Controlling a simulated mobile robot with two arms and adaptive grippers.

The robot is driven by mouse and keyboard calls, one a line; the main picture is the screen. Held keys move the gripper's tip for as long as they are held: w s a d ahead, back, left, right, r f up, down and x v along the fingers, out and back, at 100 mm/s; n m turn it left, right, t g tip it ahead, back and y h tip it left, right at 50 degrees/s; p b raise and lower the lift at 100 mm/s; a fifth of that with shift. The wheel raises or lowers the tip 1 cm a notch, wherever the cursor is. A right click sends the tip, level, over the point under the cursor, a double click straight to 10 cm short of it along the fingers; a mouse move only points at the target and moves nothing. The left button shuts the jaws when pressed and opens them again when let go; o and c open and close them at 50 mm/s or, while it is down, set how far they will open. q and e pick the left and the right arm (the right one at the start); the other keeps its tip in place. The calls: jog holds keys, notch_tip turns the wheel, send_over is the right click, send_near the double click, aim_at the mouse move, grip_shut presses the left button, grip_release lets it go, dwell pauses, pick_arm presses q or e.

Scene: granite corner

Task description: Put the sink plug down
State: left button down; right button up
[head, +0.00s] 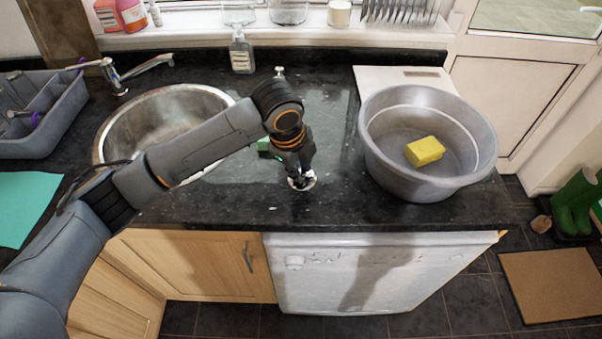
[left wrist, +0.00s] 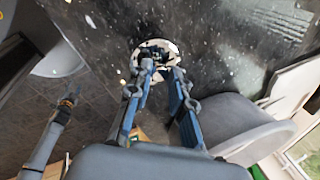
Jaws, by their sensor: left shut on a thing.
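The sink plug (head: 302,181), a small round pale and dark disc, is at the fingertips of my left gripper (head: 300,176), over the front of the dark granite counter (head: 230,208). My left gripper is shut on it. In the left wrist view the plug (left wrist: 157,53) shows just beyond the two blue fingers, which partly cover it. I cannot tell whether it touches the counter. What looks like my right gripper (left wrist: 67,103) shows small at the left of the wrist view, over the floor; its jaws are too small to read.
A round metal sink (head: 125,125) lies left of the plug. A grey basin (head: 400,183) with a yellow sponge (head: 425,151) stands to the right. A green item (head: 263,145) is partly hidden behind my gripper. A soap bottle (head: 241,54) stands at the back. The counter's front strip is clear.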

pick_arm(q)
jog(key=x, duration=0.1)
jog(key=p+x, duration=0.1)
jog(key=x, duration=0.1)
jog(key=shift+s+a+f, duration=0.1)
jog(key=shift+s+f, duration=0.1)
jog(key=shift+f, duration=0.05)
jog(key=c, duration=1.2)
grip_release()
jog(key=shift+f, duration=0.1)
jog(key=b+v, duration=0.1)
jog(key=v, duration=1.1)
